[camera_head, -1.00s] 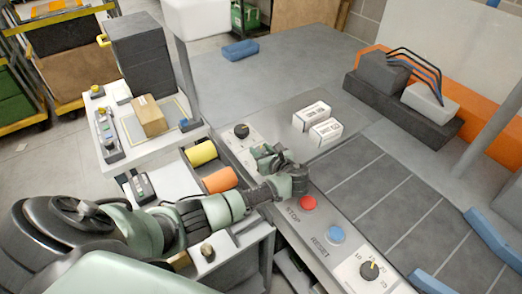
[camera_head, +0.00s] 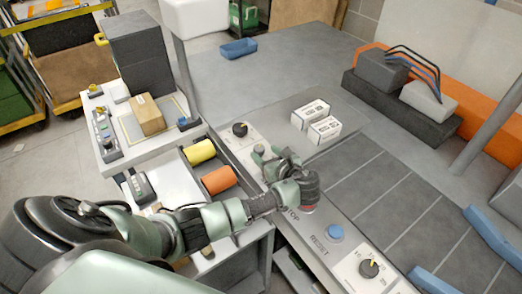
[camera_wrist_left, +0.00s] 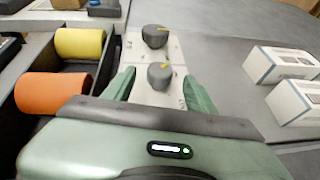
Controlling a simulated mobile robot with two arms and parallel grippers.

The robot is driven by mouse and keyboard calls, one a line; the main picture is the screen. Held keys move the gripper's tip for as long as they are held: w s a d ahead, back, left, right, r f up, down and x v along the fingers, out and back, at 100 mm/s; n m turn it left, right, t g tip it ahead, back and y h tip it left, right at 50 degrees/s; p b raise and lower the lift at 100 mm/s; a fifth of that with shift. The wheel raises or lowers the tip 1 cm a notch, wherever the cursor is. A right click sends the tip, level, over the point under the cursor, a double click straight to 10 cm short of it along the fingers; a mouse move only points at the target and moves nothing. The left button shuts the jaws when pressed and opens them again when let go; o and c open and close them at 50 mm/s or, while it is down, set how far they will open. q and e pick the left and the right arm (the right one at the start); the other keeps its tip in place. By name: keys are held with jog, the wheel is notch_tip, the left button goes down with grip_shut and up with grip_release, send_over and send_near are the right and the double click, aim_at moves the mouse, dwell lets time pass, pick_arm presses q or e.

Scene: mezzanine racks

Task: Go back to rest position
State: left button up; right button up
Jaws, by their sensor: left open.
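My left gripper (camera_head: 272,160) is over the grey control panel strip in the head view, its jaws open and empty. That knob (camera_head: 259,149) also shows beside the fingers in the head view. A second dark knob (camera_head: 240,129) is farther up the strip. My left wrist mostly covers the red stop button (camera_head: 309,210). The blue reset button (camera_head: 335,232) is clear. My right gripper is not in view.
Two white boxes (camera_head: 311,114) (camera_head: 324,130) stand right of the gripper. A yellow roll (camera_head: 200,152) and an orange roll (camera_head: 219,180) lie in a tray at left. A side table bears a cardboard box (camera_head: 148,115). The slatted conveyor (camera_head: 380,190) is bare.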

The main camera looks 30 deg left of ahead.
pick_arm(q)
jog(key=shift+v, duration=1.25)
jog(key=shift+r, duration=0.1)
